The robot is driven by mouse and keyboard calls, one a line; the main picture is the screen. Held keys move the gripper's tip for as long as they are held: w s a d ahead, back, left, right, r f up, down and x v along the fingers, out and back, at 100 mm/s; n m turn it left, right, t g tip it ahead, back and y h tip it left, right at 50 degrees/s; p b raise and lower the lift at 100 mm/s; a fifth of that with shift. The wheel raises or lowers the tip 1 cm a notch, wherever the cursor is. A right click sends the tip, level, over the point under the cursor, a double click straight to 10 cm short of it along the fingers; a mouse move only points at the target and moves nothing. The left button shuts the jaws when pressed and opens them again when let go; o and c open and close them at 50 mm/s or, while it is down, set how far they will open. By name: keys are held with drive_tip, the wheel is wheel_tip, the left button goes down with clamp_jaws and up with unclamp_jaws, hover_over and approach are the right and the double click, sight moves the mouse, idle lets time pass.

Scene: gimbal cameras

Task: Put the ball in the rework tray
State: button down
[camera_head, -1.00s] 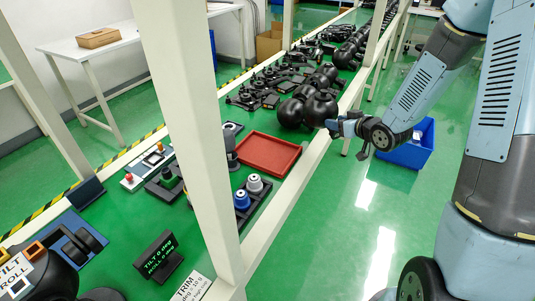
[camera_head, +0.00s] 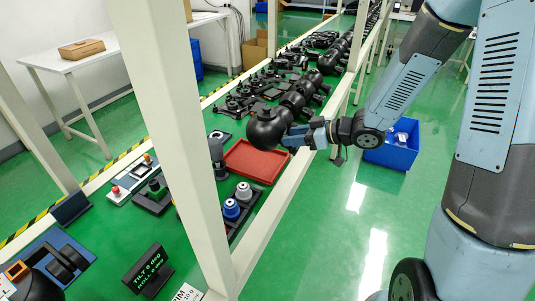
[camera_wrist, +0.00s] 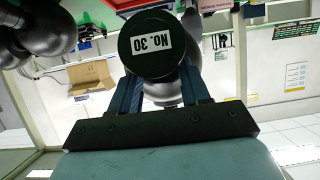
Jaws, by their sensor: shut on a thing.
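A black ball (camera_head: 268,128), a dark round camera unit, is at the tip of my gripper (camera_head: 293,138) in the head view. In the wrist view the ball (camera_wrist: 160,45) sits between the two fingers and shows a white label reading "NO. 30". My gripper (camera_wrist: 160,92) is shut on it. The red rework tray (camera_head: 256,162) lies on the green bench just below the ball in the head view. It looks empty, though the ball is close to its far edge. A red edge also shows at the top of the wrist view.
More black gimbal units (camera_head: 292,100) stand in a row behind the ball. Blue and grey pieces (camera_head: 235,207) stand in a dark holder in front of the tray. A cream frame post (camera_head: 170,130) crosses the bench. A blue bin (camera_head: 395,150) stands on the floor at right.

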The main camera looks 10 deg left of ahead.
sight(281, 135)
drive_tip(key=w+a+f, duration=0.1)
drive_tip(key=a, duration=0.1)
drive_tip(key=w+a+f, duration=0.1)
drive_tip(key=w+a, duration=0.1)
drive_tip(key=shift+w+a+f, duration=0.1)
drive_tip(key=shift+f, duration=0.1)
drive_tip(key=shift+w+a+f, duration=0.5)
drive_tip(key=shift+a+f, duration=0.15)
drive_tip(key=shift+f, duration=0.4)
drive_tip(key=shift+w+a+f, duration=0.55)
drive_tip(key=shift+a+f, duration=0.1)
drive_tip(key=shift+f, duration=0.4)
drive_tip(key=shift+w+a+f, duration=0.5)
drive_tip(key=shift+a+f, duration=0.15)
drive_tip(key=shift+f, duration=1.7)
drive_tip(key=shift+f, duration=0.1)
drive_tip(key=c, duration=0.5)
unclamp_jaws()
drive_tip(key=v, duration=1.2)
drive_tip(key=shift+s, duration=0.15)
